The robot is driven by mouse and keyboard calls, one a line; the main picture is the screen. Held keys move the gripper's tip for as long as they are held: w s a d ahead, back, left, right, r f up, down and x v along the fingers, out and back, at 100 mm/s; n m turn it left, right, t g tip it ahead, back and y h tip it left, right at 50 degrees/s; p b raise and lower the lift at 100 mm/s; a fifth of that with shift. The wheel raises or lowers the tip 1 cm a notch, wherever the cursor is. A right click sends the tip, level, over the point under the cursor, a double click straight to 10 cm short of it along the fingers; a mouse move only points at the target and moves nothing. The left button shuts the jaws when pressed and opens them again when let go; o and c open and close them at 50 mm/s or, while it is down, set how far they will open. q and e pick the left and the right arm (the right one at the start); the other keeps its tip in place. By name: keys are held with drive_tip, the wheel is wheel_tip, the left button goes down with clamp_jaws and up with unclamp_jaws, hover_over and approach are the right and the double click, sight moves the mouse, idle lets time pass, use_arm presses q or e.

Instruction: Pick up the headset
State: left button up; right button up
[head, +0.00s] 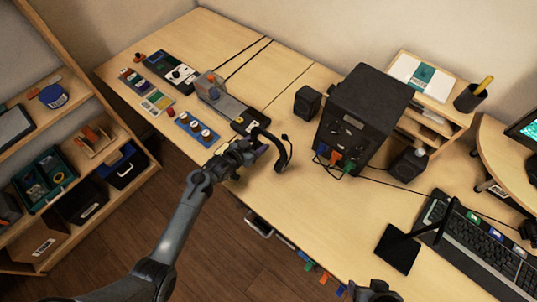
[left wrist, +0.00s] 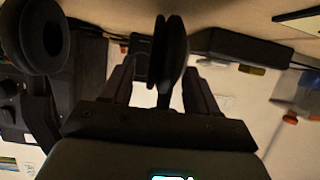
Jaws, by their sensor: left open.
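The black headset (head: 287,152) lies near the front edge of the desk, its curved band showing just right of my left gripper (head: 252,152). In the left wrist view, one ear cup (left wrist: 170,52) sits between the two spread fingers of my left gripper (left wrist: 160,85), with gaps on both sides. The other ear cup (left wrist: 40,38) shows at the upper left, outside the fingers. My left gripper is open and hides part of the headset in the head view. A part of my right arm's end (head: 374,291) shows at the bottom edge; its fingers cannot be made out.
The wooden desk (head: 290,220) has bare room to the right of the headset. A black computer case (head: 365,115) and small speaker (head: 307,102) stand behind it. A blue tray with knobs (head: 197,128) is to the left. A black stand (head: 398,250) and keyboard (head: 490,250) are at right.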

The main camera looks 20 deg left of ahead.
sight(255, 138)
use_arm(q)
clamp_jaws()
idle(0.3)
drive_tip(key=shift+r, duration=0.1)
drive_tip(key=shift+r, duration=0.8)
wheel_tip(255, 138, up, 3)
drive_tip(key=shift+f+p, duration=0.1)
drive_tip(key=shift+p, duration=0.55)
drive_tip(key=s+d+r, duration=0.1)
drive_tip(key=d+r, duration=0.1)
drive_tip(key=d, duration=0.1)
drive_tip(key=s+d+r, duration=0.1)
drive_tip(key=d+r, duration=0.1)
drive_tip(key=d, duration=0.2)
drive_tip(key=s+d+r+p, duration=0.1)
drive_tip(key=d+r, duration=0.1)
drive_tip(key=d, duration=0.2)
drive_tip(key=shift+s+r, duration=0.25)
drive_tip(key=shift+s, duration=0.1)
